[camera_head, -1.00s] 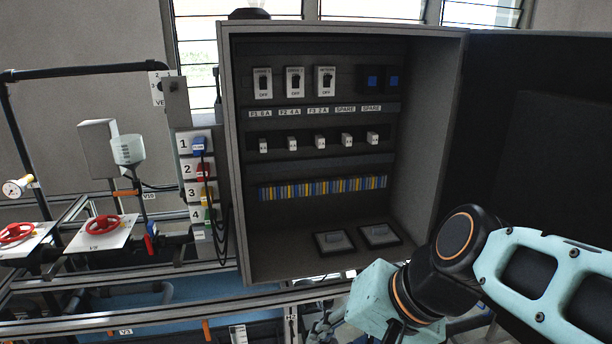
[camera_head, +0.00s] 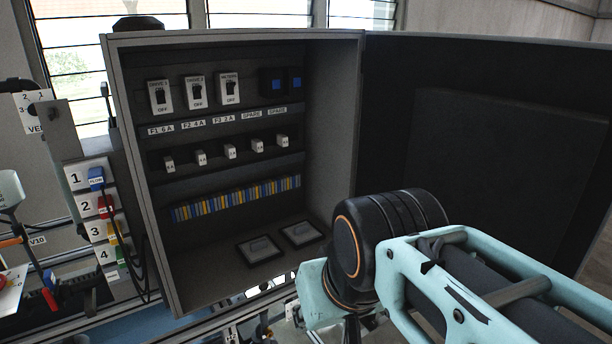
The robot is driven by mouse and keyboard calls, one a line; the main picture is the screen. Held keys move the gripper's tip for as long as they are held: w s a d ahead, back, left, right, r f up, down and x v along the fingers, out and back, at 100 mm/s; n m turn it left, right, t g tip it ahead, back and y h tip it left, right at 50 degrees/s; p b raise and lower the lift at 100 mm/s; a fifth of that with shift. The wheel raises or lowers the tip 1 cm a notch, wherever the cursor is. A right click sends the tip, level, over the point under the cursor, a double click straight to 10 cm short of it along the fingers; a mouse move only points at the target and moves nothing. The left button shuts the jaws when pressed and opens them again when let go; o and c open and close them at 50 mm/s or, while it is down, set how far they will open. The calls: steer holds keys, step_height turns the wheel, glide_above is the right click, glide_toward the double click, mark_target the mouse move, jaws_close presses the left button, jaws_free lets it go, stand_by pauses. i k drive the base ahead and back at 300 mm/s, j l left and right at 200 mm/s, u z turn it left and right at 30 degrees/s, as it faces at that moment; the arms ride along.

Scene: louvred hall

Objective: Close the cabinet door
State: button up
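The grey cabinet (camera_head: 338,120) stands open in the head view, left of centre. Inside it are switches, a row of small fuses, a coloured terminal strip and two framed plates at the bottom. Its dark door (camera_head: 480,130) is swung wide open to the right, hinged on the cabinet's right edge. My light blue and black arm reaches in from the lower right, in front of the door's lower part and the cabinet's lower right corner. My gripper is not visible; the arm's end runs out at the bottom of the picture.
Numbered plates with coloured plugs (camera_head: 96,178) and hanging cables are left of the cabinet. A metal rail frame (camera_head: 240,308) runs below it. Louvred windows (camera_head: 262,20) are behind. Floor (camera_head: 597,290) shows at the lower right.

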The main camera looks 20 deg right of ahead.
mark_target(511, 136)
steer(key=l+u, duration=0.1)
steer(key=l, duration=0.5)
steer(key=k+l+u, duration=0.2)
steer(key=l, duration=0.25)
steer(key=l+u, duration=0.15)
steer(key=l, duration=0.3)
steer(key=k+l+u, duration=0.2)
steer(key=l, duration=0.2)
steer(key=k+l+u, duration=0.15)
steer(key=l, duration=0.25)
steer(key=k+l+u, duration=0.2)
steer(key=l, duration=0.2)
steer(key=k+l+u, duration=0.15)
steer(key=l, duration=0.2)
steer(key=k+l+u, duration=0.15)
steer(key=l, duration=0.2)
steer(key=l+u, duration=0.3)
steer(key=l, duration=0.9)
steer(key=i+l+u, duration=0.4)
steer(key=l, duration=0.2)
steer(key=k, duration=0.1)
